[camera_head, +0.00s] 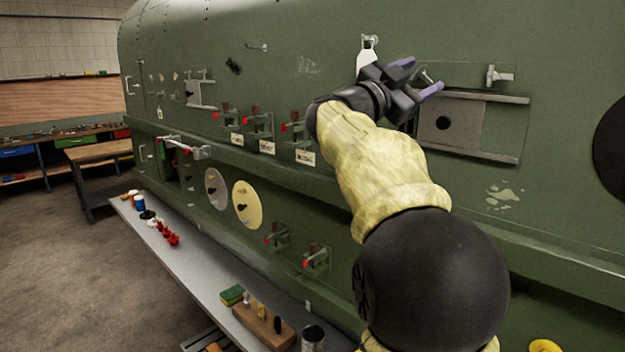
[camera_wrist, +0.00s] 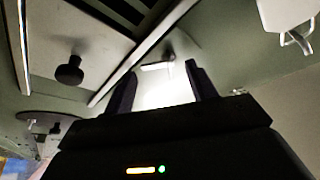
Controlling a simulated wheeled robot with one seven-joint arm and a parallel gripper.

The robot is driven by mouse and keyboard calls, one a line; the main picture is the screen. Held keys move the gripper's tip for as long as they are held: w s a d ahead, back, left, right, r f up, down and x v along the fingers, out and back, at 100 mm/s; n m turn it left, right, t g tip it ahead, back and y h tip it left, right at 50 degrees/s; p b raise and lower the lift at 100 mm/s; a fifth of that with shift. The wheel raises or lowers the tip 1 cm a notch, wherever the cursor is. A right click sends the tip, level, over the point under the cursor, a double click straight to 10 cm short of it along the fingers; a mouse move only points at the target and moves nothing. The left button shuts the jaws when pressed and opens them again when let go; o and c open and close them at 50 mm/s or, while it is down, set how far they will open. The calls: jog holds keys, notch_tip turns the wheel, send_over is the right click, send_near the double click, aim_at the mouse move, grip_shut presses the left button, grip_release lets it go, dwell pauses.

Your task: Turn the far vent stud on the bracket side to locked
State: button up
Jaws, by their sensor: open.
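The nearer sliding vent panel (camera_head: 470,125) sits on the green fuselage between two pale rails, with a dark round knob (camera_head: 443,123) on it; the knob also shows in the wrist view (camera_wrist: 70,72). Above the panel is a metal stud-like fitting (camera_head: 497,76) at right, and another fitting (camera_head: 424,76) is partly hidden by my gripper. My gripper (camera_head: 420,77) is open near the panel's upper left corner. In the wrist view its fingers (camera_wrist: 160,78) stand apart, with a pale, blurred fitting beyond them; contact cannot be told. A smaller, farther vent panel (camera_head: 200,93) is at left; its studs are too small to read.
A white tag-like bracket (camera_head: 368,52) hangs just above my gripper. Several red-tipped latches (camera_head: 262,125) line the fuselage left of my arm. A long grey shelf (camera_head: 190,275) below carries loose items, including a wooden block (camera_head: 262,327). The floor (camera_head: 60,240) at left is clear.

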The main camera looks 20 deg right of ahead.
jog(key=n, duration=0.1)
jog(key=n+t, duration=0.1)
jog(key=n, duration=0.1)
jog(key=n+t, duration=0.1)
jog(key=shift+s+d+r+n, duration=0.2)
jog(key=shift+s+r+n, duration=0.05)
jog(key=shift+n, duration=0.05)
jog(key=n+t, duration=0.1)
jog(key=n, duration=0.1)
jog(key=n+t+p, duration=0.1)
jog(key=n, duration=0.1)
jog(key=n+t, duration=0.1)
jog(key=shift+r+n+y, duration=0.3)
jog(key=shift+n+y, duration=0.1)
jog(key=f+b+v, duration=0.1)
jog(key=b+v, duration=0.6)
jog(key=v, duration=1.1)
jog(key=w+a+f+n+t+y, duration=0.4)
jog(key=w+f+n+y, duration=0.2)
jog(key=f, duration=0.3)
jog(key=w+a+f+n+t+y, duration=0.4)
jog(key=w+f+y, duration=0.4)
jog(key=f, duration=0.2)
jog(key=shift+a+n+t+y, duration=0.35)
jog(key=shift+n+t, duration=0.25)
jog(key=shift+n, duration=0.4)
